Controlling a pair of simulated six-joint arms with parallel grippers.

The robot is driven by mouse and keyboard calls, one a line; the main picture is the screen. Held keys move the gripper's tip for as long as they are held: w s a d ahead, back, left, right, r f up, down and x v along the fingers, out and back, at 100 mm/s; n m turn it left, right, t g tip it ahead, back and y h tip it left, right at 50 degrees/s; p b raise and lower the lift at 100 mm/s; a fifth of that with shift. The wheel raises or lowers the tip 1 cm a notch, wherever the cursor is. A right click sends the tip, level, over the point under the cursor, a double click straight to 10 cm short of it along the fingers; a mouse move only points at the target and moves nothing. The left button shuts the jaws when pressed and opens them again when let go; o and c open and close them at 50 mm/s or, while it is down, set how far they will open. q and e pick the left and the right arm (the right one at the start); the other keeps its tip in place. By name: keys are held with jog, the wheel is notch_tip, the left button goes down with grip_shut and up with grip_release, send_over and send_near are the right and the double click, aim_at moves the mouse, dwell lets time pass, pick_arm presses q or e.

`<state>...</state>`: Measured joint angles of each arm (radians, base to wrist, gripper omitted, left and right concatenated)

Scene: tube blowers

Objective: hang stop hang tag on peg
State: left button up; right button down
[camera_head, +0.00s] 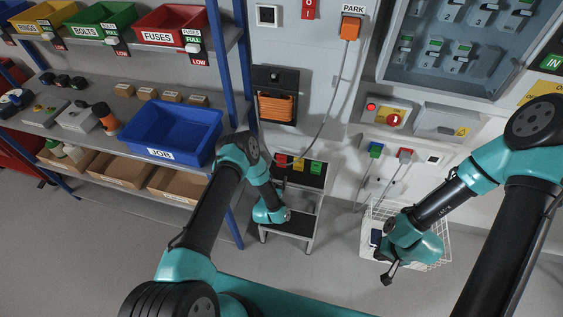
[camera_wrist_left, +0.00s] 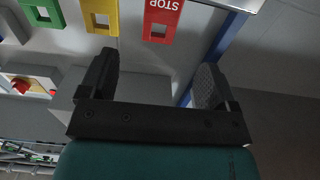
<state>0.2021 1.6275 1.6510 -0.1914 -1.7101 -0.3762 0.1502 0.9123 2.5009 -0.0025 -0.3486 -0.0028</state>
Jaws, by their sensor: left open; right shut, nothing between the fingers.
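The red STOP tag (camera_wrist_left: 162,22) shows at the top of the left wrist view, with a square hole at its lower end. In the head view the red tag (camera_head: 281,161) lies on the dark top of a small step stand (camera_head: 310,195). My left gripper (camera_wrist_left: 153,82) is open and empty, with the tag beyond its fingers and apart from them. In the head view its fingers are hidden by my wrist. My right gripper (camera_head: 387,277) is shut and empty above the floor near a white wire basket. I cannot make out the peg with certainty.
Yellow (camera_head: 298,164) and green (camera_head: 316,168) tags lie beside the red one. A grey cable hangs past the stand from the orange connector (camera_head: 350,28) under the PARK label. A blue JOB bin (camera_head: 172,133) stands on the left shelf. The wire basket (camera_head: 440,245) stands right.

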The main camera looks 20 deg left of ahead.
aim_at(281, 161)
pick_arm(q)
jog(key=shift+w, duration=2.4)
jog(key=shift+w+a, duration=0.1)
jog(key=shift+w, duration=2.45)
jog(key=shift+c, duration=0.5)
jog(key=c, duration=0.9)
